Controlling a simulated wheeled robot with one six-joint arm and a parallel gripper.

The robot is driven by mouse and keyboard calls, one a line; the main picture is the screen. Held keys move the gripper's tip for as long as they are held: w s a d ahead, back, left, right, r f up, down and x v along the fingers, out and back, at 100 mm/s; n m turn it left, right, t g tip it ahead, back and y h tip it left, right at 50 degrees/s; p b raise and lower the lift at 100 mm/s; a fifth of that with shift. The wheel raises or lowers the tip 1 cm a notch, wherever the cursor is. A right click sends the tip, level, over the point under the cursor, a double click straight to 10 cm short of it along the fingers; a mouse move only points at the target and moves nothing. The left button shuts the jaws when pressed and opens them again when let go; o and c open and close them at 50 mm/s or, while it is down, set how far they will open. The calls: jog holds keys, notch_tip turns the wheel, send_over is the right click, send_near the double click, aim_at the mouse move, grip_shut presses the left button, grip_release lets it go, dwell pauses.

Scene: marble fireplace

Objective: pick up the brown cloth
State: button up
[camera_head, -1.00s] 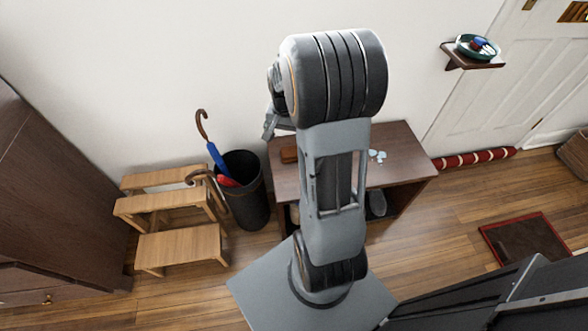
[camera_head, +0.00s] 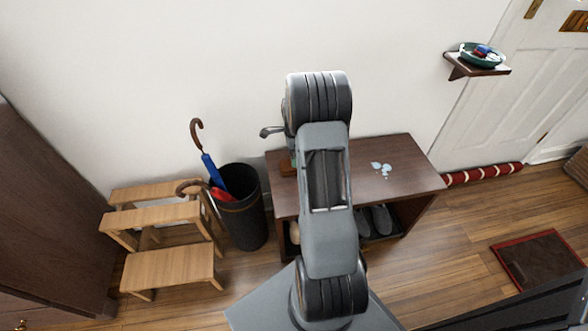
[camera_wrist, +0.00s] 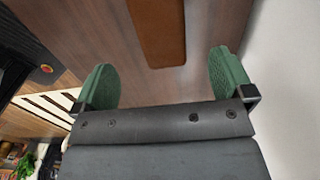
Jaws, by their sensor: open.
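The brown cloth (camera_wrist: 158,30) lies flat on the dark wooden bench top (camera_wrist: 207,30) in the wrist view, as an orange-brown strip cut off by the top edge. In the head view only a small brown part of the cloth (camera_head: 288,169) shows at the left of the bench, beside my arm. My gripper (camera_wrist: 164,80) is open and empty, with its two green fingers wide apart over the bench top. The cloth lies ahead of the fingers, between their lines and apart from them. My arm hides most of the gripper in the head view.
Pale blue pieces (camera_head: 381,168) lie on the bench to the right of my arm. Shoes (camera_head: 376,220) sit below. A black bin (camera_head: 240,215) with umbrellas and a wooden step stool (camera_head: 165,255) stand left. The wall is close behind the bench.

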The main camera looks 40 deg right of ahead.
jog(key=shift+w+f+b, duration=0.1)
jog(key=shift+f+b, duration=1.35)
jog(key=shift+f, duration=2.25)
jog(key=c, duration=1.1)
jog(key=shift+r, duration=0.1)
jog(key=shift+r+p, duration=0.45)
jog(key=shift+r, duration=0.1)
notch_tip(320, 180, up, 3)
jog(key=shift+f+p, duration=0.2)
jog(key=shift+p, duration=0.5)
jog(key=shift+s+a+r+p, duration=0.9)
jog(key=shift+s+r, duration=0.65)
jog(key=shift+s, duration=0.55)
jog(key=shift+s+a+r+p, duration=0.6)
jog(key=shift+s+a+r, duration=0.75)
jog(key=shift+s, duration=0.75)
jog(key=shift+s+a+r+p, duration=0.8)
jog(key=shift+s+r, duration=0.9)
jog(key=shift+s, duration=0.4)
